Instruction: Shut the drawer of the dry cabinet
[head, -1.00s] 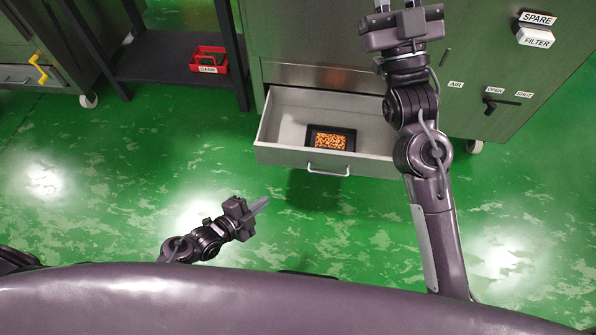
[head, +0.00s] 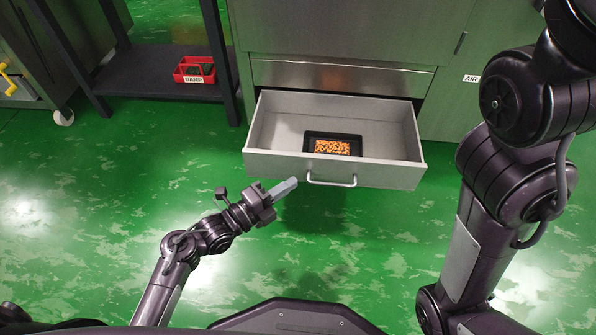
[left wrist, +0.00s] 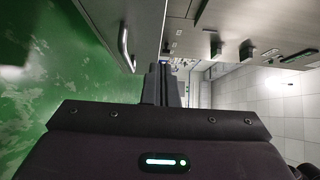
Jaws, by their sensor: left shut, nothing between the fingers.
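The drawer (head: 275,166) of the dry cabinet (head: 345,30) stands pulled out, with a bar handle (head: 331,182) on its front. A black tray (head: 322,143) of orange and white bits lies inside it. My left gripper (head: 288,186) is shut and empty, just in front of the drawer's front and left of the handle; I see no contact. In the left wrist view the handle (left wrist: 125,45) shows on the drawer front, left of and beyond the shut fingers (left wrist: 161,85). My right arm stands at the right of the head view; its gripper is out of frame.
A dark shelf rack (head: 150,85) with a red bin (head: 195,70) labelled DAMP stands left of the cabinet. Another cabinet with a yellow handle (head: 8,78) is at far left. An AIR label (head: 471,79) is on the panel at right. The green floor before the drawer is clear.

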